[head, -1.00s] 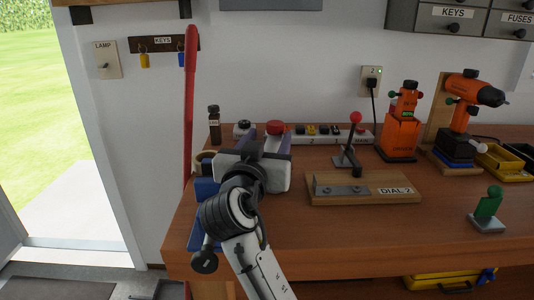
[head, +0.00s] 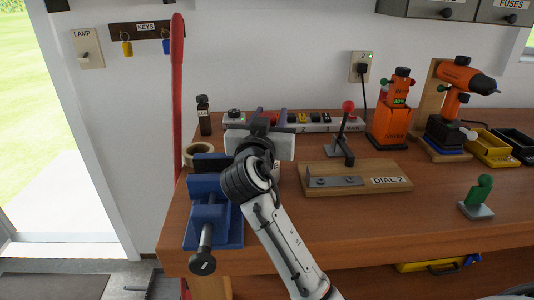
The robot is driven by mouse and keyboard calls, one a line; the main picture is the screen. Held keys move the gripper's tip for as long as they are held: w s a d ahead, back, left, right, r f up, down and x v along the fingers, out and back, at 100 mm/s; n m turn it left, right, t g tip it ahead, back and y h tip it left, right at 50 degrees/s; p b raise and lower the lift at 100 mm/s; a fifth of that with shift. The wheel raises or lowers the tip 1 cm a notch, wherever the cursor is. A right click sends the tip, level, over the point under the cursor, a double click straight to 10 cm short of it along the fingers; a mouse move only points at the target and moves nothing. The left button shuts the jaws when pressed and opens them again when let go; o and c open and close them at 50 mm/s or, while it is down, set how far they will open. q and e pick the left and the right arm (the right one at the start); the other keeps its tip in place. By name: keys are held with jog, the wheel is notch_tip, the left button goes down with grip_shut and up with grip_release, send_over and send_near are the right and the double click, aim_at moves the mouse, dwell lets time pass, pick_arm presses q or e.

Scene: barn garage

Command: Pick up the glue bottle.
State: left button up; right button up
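My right gripper (head: 270,118) reaches over the back left of the workbench, pointing away from the camera. Its two fingertips show past its white body, a little apart. A bit of dark red shows between them, perhaps the cap of the glue bottle. A pale surface with the end of a label (head: 276,165) shows just below the gripper body, likely part of the glue bottle. The gripper and wrist hide the rest, so I cannot tell whether the fingers touch it. My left gripper is not in view.
A blue vise (head: 207,205) stands at the left bench edge, close to my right forearm. A tape roll (head: 198,149) and a small dark bottle (head: 204,118) are behind it. A dial board (head: 355,180) and a lever (head: 346,135) stand to the right.

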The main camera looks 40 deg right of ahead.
grip_shut()
